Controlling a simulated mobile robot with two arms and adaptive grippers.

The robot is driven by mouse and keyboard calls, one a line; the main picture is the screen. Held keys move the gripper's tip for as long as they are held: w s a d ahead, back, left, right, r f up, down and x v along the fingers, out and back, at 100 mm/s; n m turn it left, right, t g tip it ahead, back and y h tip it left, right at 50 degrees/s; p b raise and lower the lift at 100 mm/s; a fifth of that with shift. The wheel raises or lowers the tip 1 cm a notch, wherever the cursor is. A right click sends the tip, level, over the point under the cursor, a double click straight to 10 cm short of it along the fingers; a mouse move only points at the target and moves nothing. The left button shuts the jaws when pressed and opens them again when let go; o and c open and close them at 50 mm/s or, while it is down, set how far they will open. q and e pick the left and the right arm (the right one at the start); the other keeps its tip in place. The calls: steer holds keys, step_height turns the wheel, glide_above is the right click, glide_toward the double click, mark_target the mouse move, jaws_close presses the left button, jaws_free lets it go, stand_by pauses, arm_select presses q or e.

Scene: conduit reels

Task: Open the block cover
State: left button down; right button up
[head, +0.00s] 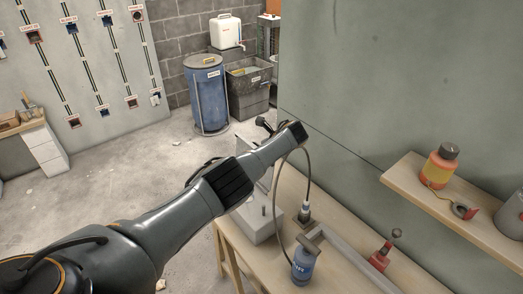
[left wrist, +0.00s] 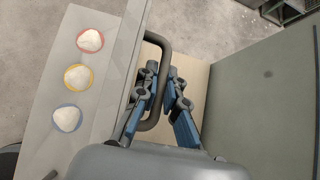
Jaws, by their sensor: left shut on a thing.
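My left gripper (left wrist: 161,78) has its blue-and-grey fingers closed around a dark bar handle (left wrist: 156,38) in the left wrist view. The handle is fixed to the edge of a grey cover (left wrist: 125,48). Beside it, left in that view, is a grey block face (left wrist: 45,90) with three coloured rings holding white lumps. In the head view my left arm reaches over the grey block (head: 262,224) on the wooden bench and hides much of it. The gripper's grip is not clear there. How far the cover stands open cannot be told. My right gripper is not in view.
The wooden bench (head: 340,229) holds a blue bottle (head: 303,266) and a red tool (head: 380,257), with a hose close to my arm. A grey-green wall (head: 400,80) rises at the right, with a shelf (head: 408,182) bearing an orange bottle (head: 440,168).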

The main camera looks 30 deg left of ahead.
arm_select(q)
steer(key=shift+w, duration=0.1)
steer(key=shift+d+r, duration=0.1)
stand_by(0.4)
steer(key=c, duration=1.8)
jaws_free()
steer(key=shift+w, duration=0.1)
steer(key=shift+o, duration=0.5)
steer(key=v, duration=1.2)
